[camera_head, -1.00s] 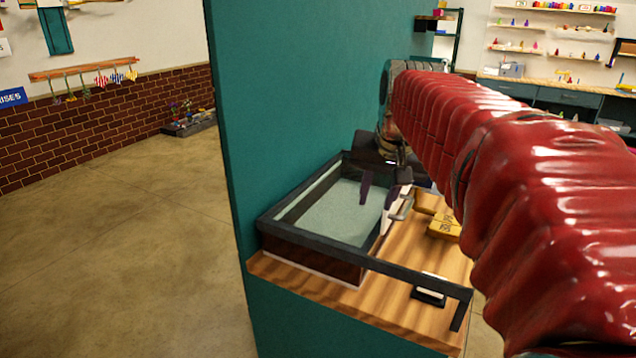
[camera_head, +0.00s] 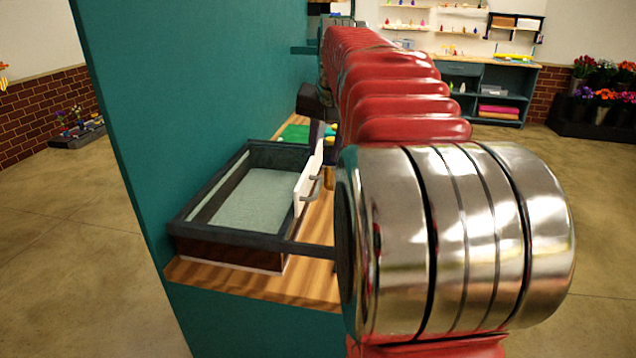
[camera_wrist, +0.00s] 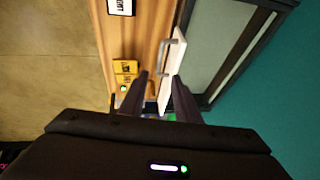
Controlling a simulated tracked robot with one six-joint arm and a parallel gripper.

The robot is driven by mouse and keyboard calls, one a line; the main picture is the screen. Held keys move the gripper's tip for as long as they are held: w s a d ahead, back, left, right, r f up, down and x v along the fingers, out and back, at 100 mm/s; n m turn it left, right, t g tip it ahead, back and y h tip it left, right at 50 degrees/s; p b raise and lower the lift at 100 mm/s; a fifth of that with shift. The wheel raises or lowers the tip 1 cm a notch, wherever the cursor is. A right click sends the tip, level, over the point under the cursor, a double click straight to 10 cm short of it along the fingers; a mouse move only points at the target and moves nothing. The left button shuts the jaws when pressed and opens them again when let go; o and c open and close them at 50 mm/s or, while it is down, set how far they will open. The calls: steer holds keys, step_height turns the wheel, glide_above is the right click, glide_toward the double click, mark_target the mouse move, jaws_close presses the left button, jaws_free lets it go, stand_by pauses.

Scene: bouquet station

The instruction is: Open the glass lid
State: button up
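The glass-topped case (camera_head: 182,222) has a dark rectangular frame and a pale inside, and sits on a wooden counter against a teal wall. A white panel (camera_head: 304,188) with a metal handle (camera_head: 314,187) stands along its right side. In the wrist view the panel (camera_wrist: 179,50) and handle (camera_wrist: 163,55) are ahead of my gripper (camera_wrist: 160,78). My gripper's two dark fingers are apart, near the panel's close end; I cannot tell whether they touch it. In the head view my red arm hides much of the gripper. The lid's exact position is unclear.
Yellow boxes (camera_wrist: 125,68) and a dark-edged label card (camera_wrist: 121,6) lie on the wooden counter (camera_wrist: 141,38). Open floor (camera_head: 60,240) lies left.

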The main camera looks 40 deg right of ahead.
mark_target(318, 187)
steer(key=x, duration=1.3)
steer(key=shift+w+f, duration=0.15)
steer(key=shift+f, duration=0.15)
steer(key=shift+c, duration=0.3)
jaws_close()
